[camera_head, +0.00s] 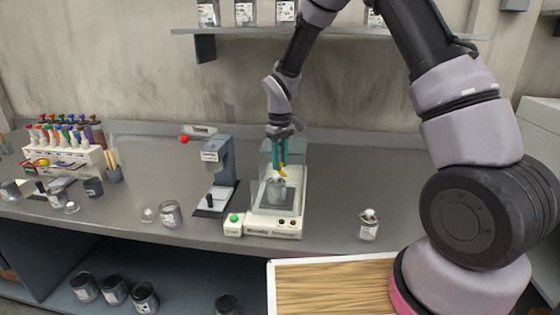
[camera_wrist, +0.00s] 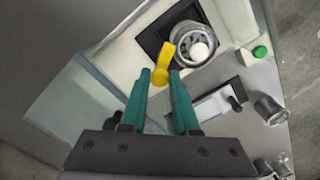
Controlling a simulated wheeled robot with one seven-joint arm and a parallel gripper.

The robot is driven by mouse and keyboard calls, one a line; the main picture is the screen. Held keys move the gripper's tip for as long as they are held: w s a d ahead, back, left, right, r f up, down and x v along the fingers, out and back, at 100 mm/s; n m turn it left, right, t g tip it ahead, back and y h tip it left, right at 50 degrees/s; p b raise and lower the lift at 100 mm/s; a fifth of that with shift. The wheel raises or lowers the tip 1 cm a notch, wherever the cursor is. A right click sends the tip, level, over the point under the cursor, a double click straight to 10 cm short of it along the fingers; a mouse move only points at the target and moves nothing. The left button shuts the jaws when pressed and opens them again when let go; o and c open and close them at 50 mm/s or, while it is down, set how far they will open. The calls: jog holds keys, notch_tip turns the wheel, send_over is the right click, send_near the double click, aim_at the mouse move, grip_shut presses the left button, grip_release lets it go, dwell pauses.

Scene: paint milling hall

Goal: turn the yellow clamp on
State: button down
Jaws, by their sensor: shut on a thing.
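The yellow clamp (camera_wrist: 164,62) is a small lever with a rounded end. It sits beside a round metal can (camera_wrist: 195,47) inside the clear-walled machine; in the head view the clamp (camera_head: 282,172) shows just above the can (camera_head: 277,187). My gripper (camera_wrist: 164,82) has teal fingers, which are closed on the clamp, one on each side. In the head view my gripper (camera_head: 278,158) reaches down into the machine from above. The machine (camera_head: 272,227) has a white base with small buttons on its front.
A green button box (camera_head: 234,228) stands at the machine's front left. A grey press-like device (camera_head: 217,170) is to the left, and a small can (camera_head: 369,226) to the right. A rack of coloured droppers (camera_head: 65,150) stands far left. Clear walls surround my gripper.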

aim_at(280, 163)
jog(key=m, duration=0.6)
jog(key=shift+m, duration=0.4)
dwell(0.3)
jog(key=c, duration=0.9)
grip_release()
jog(key=shift+r, duration=0.1)
notch_tip(280, 163, up, 11)
jog(key=shift+f, duration=0.15)
